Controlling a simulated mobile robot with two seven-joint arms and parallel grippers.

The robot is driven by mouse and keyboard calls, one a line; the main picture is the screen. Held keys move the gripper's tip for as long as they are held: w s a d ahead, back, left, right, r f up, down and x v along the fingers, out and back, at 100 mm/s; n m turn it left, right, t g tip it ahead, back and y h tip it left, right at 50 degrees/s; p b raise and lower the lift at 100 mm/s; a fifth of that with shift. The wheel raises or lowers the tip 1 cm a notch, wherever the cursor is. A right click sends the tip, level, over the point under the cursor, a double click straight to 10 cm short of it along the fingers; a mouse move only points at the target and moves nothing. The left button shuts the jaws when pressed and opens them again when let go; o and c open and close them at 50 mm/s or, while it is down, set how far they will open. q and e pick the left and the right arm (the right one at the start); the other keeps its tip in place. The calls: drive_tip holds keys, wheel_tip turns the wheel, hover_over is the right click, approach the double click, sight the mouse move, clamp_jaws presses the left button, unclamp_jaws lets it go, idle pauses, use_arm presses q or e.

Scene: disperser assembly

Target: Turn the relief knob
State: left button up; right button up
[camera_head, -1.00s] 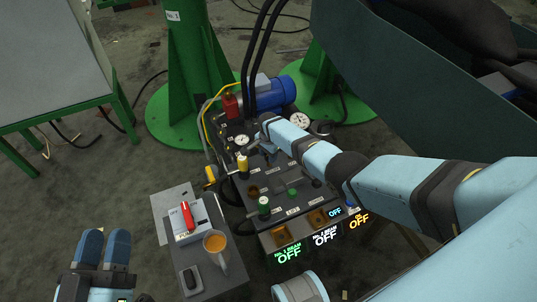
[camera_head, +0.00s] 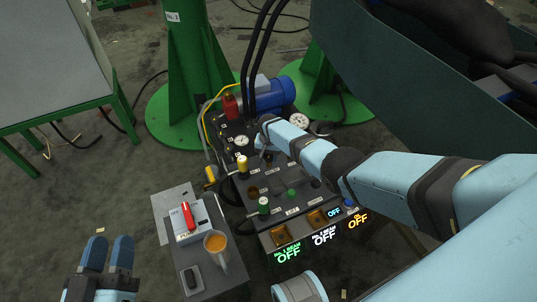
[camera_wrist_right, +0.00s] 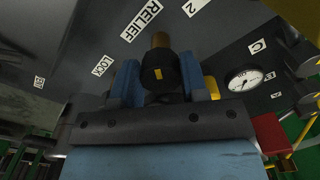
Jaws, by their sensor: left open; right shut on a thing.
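The relief knob (camera_wrist_right: 157,68) is dark with a yellow mark on its face. It sits between the blue fingers of my right gripper (camera_wrist_right: 166,82) in the right wrist view, just below the RELIEF label (camera_wrist_right: 142,20). The fingers are shut on it. In the head view my right gripper (camera_head: 264,142) reaches down onto the control panel (camera_head: 290,178), and the arm and gripper hide the knob. My left gripper (camera_head: 108,254) is at the lower left of the head view, open and empty, away from the panel.
A side table (camera_head: 172,224) holds a cup (camera_head: 217,246) and a box with a red item (camera_head: 188,216). OFF signs (camera_head: 324,236) hang along the front.

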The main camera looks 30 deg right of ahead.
drive_tip(key=shift+n, duration=1.9)
use_arm(q)
drive_tip(key=shift+w+a+f, duration=0.1)
drive_tip(key=shift+w+f, duration=0.05)
drive_tip(key=shift+f, duration=0.1)
use_arm(e)
drive_tip(key=n, duration=0.4)
drive_tip(key=shift+d+n, duration=0.15)
drive_tip(key=shift+n, duration=0.25)
drive_tip(key=o, duration=0.9)
